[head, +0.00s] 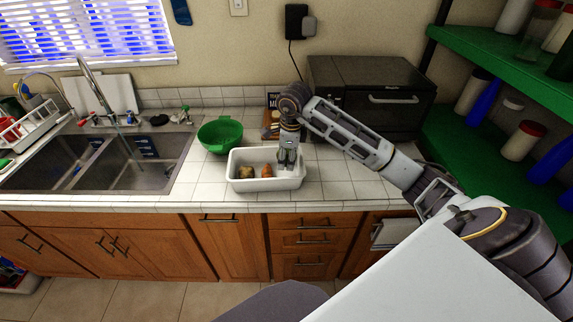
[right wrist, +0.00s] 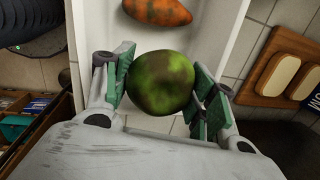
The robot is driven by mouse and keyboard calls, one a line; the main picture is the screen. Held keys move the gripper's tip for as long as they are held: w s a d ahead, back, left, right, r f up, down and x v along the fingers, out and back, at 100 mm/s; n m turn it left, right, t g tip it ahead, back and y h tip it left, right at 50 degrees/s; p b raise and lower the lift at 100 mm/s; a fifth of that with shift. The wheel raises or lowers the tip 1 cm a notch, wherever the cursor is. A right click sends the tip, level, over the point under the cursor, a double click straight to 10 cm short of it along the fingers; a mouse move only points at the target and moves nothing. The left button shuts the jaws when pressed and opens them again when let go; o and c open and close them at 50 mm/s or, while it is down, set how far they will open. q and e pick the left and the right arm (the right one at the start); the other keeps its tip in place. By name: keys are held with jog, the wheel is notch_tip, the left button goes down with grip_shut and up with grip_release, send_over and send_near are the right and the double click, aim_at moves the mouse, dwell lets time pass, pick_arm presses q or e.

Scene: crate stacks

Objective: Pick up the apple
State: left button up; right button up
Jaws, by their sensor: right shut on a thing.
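The apple (right wrist: 160,82) is green with dark brownish patches and shows in the right wrist view. My right gripper (right wrist: 162,88) is shut on it, with green finger pads on both sides of it. In the head view my right gripper (head: 287,155) points down into the right part of the white tray (head: 266,185). The apple is hidden there by the gripper or too small to tell. The tray's pale floor and wall show behind the apple in the wrist view. My left gripper is not in view.
A green colander (head: 220,135) stands behind left. The sink (head: 130,160) is at left, a black toaster oven (head: 370,95) behind right. White tiles beside the tray are clear.

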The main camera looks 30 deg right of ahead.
notch_tip(320, 180, up, 2)
jog(key=shift+r, duration=0.9)
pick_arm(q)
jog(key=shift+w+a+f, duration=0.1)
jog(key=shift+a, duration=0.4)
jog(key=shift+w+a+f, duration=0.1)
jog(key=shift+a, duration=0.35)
pick_arm(e)
jog(key=shift+r, duration=0.15)
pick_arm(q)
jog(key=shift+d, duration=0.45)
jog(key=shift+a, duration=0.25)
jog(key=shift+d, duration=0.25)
